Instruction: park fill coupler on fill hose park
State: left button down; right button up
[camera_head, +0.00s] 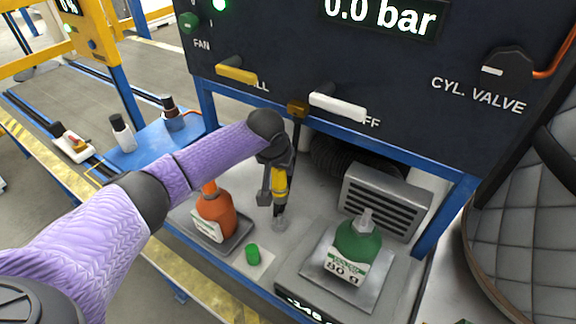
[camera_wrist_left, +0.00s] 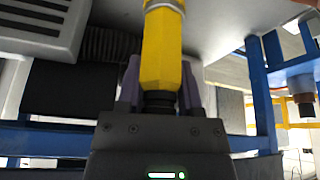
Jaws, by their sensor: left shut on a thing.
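The fill coupler (camera_head: 280,181) is a yellow sleeve with black ends, hanging below my left wrist in the head view. My left gripper (camera_head: 270,196) is shut on it, with a finger showing beside it. The left wrist view shows the coupler (camera_wrist_left: 162,50) between both fingers of the gripper (camera_wrist_left: 160,85). Its lower end is just above or at a small grey fitting (camera_head: 280,223) on the bench; I cannot tell whether they touch, or whether this fitting is the fill hose park. A thin dark hose (camera_head: 296,137) runs down behind my wrist. My right gripper is not visible.
An orange bottle (camera_head: 214,215) on a tray stands left of the coupler, and a green cap (camera_head: 253,254) lies in front. A green bottle (camera_head: 358,244) sits on a scale (camera_head: 318,262) at right. The dark panel (camera_head: 330,60) with levers overhangs the bench behind.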

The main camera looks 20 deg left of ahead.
aim_at(279, 184)
pick_arm(q)
jog(key=shift+a, duration=0.1)
jog(key=shift+r+p, duration=0.2)
jog(key=shift+p, duration=0.35)
notch_tip(279, 184, down, 6)
jog(key=b, duration=0.3)
jog(key=shift+f, duration=0.1)
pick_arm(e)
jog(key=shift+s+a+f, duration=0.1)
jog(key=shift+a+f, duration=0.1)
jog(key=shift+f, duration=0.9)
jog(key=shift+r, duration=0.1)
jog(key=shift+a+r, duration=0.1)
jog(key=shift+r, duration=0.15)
pick_arm(q)
jog(key=shift+s+p, duration=0.1)
jog(key=shift+p, duration=0.4)
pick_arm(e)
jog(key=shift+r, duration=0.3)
